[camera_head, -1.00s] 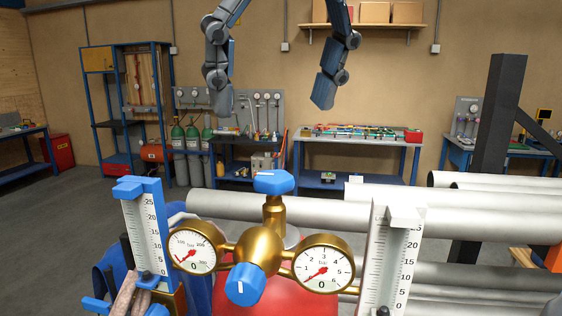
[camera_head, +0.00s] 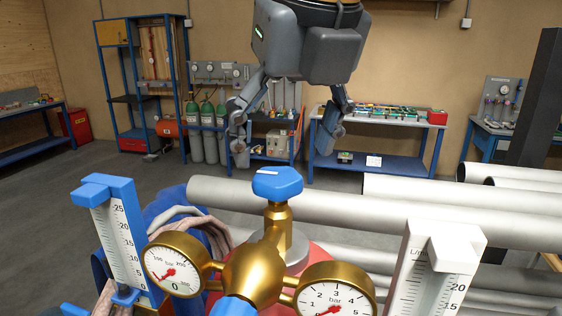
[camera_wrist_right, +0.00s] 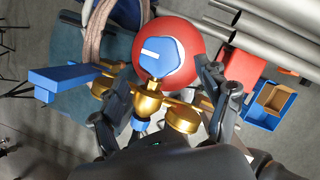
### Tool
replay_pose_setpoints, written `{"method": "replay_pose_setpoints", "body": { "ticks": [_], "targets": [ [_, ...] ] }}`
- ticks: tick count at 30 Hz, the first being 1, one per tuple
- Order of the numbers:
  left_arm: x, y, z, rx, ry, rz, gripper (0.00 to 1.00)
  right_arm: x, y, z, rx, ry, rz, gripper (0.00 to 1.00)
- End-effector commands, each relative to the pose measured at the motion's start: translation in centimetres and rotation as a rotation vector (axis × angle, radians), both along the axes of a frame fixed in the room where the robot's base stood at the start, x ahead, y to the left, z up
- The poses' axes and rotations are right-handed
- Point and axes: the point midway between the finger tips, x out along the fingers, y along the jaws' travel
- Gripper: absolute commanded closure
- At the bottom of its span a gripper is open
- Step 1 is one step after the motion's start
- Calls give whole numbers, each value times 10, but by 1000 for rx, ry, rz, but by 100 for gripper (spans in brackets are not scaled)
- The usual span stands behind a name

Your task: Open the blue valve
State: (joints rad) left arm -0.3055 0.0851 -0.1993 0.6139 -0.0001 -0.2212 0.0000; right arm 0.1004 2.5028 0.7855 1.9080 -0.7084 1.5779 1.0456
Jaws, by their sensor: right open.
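The brass regulator (camera_head: 255,272) stands in front of me with a blue lobed knob (camera_head: 277,184) on its top stem, marked with a white line. A second blue knob (camera_head: 233,307) sits low on its front, partly cut off by the picture edge. My right gripper (camera_head: 284,152) is open, pointing down, its fingertips just above and to either side of the top knob in the picture. In the right wrist view the top knob (camera_wrist_right: 166,58) shows between the spread fingers (camera_wrist_right: 163,72); I see no clear contact. My left gripper is not in view.
Two round gauges, left (camera_head: 172,270) and right (camera_head: 335,298), flank the brass body. A blue-framed scale (camera_head: 120,240) stands left and a white scale (camera_head: 435,265) right. Grey pipes (camera_head: 400,218) run behind. A red rounded tank (camera_wrist_right: 190,30) lies below the knob.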

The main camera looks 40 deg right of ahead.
Motion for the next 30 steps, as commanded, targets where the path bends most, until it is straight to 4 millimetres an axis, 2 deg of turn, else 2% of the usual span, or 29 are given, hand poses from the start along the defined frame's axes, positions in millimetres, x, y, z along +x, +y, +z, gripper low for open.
{"method": "replay_pose_setpoints", "body": {
  "ticks": [3,9,19,20,27,30],
  "targets": [
    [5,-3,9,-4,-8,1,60,7,-2,-17,1,4,3,24],
    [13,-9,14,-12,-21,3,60,15,-4,-35,0,1,1,24],
    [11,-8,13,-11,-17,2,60,16,-4,-40,2,-1,0,24],
    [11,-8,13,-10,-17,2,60,16,-4,-39,1,-1,-1,28],
    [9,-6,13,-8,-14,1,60,16,-4,-39,1,-1,0,77],
    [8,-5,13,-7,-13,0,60,16,-4,-39,1,0,0,78]
  ]
}}
